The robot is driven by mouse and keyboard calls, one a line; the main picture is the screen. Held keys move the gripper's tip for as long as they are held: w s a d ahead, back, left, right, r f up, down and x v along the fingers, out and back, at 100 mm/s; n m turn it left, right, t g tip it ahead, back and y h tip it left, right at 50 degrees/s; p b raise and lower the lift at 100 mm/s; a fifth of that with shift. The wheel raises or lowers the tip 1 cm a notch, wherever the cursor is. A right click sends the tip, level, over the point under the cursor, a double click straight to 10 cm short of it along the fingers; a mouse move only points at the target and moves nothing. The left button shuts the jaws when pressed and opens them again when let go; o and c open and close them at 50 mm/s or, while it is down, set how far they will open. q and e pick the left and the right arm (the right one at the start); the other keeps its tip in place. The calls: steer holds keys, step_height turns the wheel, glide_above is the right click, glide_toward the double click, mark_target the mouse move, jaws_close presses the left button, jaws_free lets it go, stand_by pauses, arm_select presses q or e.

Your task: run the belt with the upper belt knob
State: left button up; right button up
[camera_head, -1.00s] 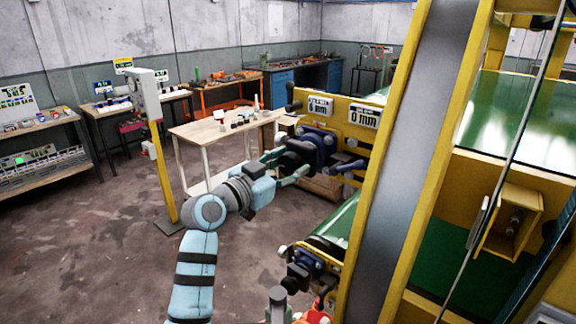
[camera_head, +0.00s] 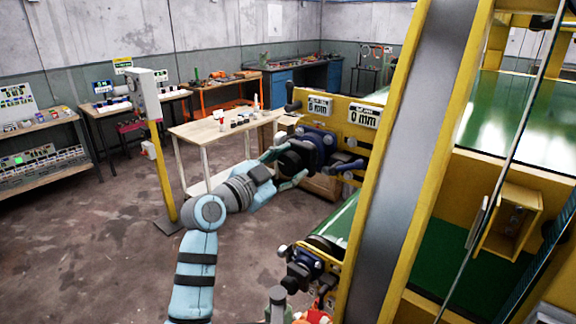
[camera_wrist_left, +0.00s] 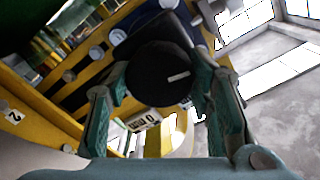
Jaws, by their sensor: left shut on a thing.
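The upper belt knob is a round black knob (camera_wrist_left: 160,75) with a short white mark on its face. It sits on a dark blue mount (camera_head: 318,147) on the yellow machine frame. My left gripper (camera_head: 283,168) has its teal fingers on either side of the knob and is shut on it. In the left wrist view the knob lies between the two fingers (camera_wrist_left: 160,95), and the white mark is tilted slightly from level. A lower knob assembly (camera_head: 300,266) is further down the frame. My right gripper does not show clearly.
Signs reading "6 mm" (camera_head: 319,106) and "0 mm" (camera_head: 364,116) are on the frame above the knob. A green belt (camera_head: 338,222) runs below. A wooden table (camera_head: 205,131) with small items stands behind my left arm. A yellow post (camera_head: 163,170) stands left. Open floor lies left.

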arm_select(q)
steer(key=o, duration=1.2)
steer(key=shift+c, duration=0.2)
steer(key=v, duration=1.2)
